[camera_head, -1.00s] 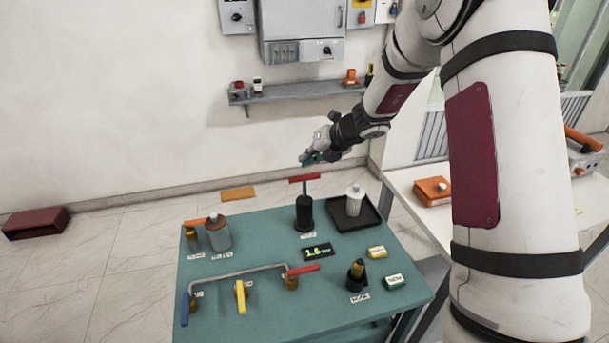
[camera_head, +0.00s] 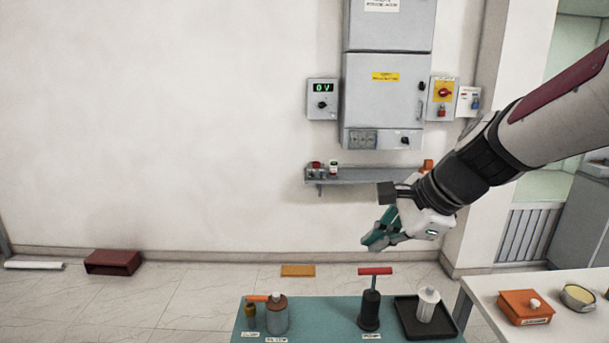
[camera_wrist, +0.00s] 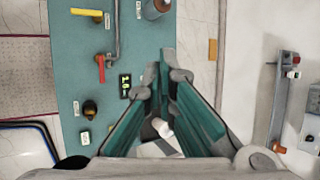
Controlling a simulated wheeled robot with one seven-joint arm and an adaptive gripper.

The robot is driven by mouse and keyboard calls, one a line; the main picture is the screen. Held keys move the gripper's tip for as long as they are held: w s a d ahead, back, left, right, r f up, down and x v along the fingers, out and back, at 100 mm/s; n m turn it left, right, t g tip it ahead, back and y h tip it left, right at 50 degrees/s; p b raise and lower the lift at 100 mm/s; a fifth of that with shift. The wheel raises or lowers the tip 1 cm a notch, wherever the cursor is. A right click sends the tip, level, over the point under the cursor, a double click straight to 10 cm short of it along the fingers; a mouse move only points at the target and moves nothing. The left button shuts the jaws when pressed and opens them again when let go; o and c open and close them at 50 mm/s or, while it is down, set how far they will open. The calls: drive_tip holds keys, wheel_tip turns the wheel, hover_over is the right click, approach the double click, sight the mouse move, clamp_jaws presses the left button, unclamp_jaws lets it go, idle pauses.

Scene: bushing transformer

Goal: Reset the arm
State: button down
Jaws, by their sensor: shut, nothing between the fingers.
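My gripper (camera_head: 372,240) is in the air above the back of the teal bench (camera_head: 305,305), in front of the wall. Its teal fingers are shut with nothing between them. In the wrist view my gripper (camera_wrist: 166,56) points over the bench's edge, with the fingers converging at their tips. My arm comes in from the right side of the head view. The red-handled black pump (camera_head: 369,308) stands on the bench below and apart from the fingers.
A white ribbed part (camera_head: 428,303) stands in a black tray (camera_head: 455,328). A wall shelf (camera_head: 370,176) is behind my gripper, under a grey cabinet (camera_head: 385,100). A white table (camera_head: 575,322) is at right. Open floor lies left of the bench.

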drive_tip(key=s+d+r+n+h, duration=0.1)
drive_tip(key=s+d+n+h, duration=0.1)
drive_tip(key=s+n, duration=0.6)
drive_tip(key=s+d+n+h, duration=0.2)
drive_tip(key=s+d+n, duration=0.2)
drive_tip(key=s+n, duration=0.5)
drive_tip(key=s, duration=0.2)
drive_tip(key=shift+s+r+h, duration=0.35)
drive_tip(key=shift+r+h, duration=0.05)
drive_tip(key=shift+d, duration=0.1)
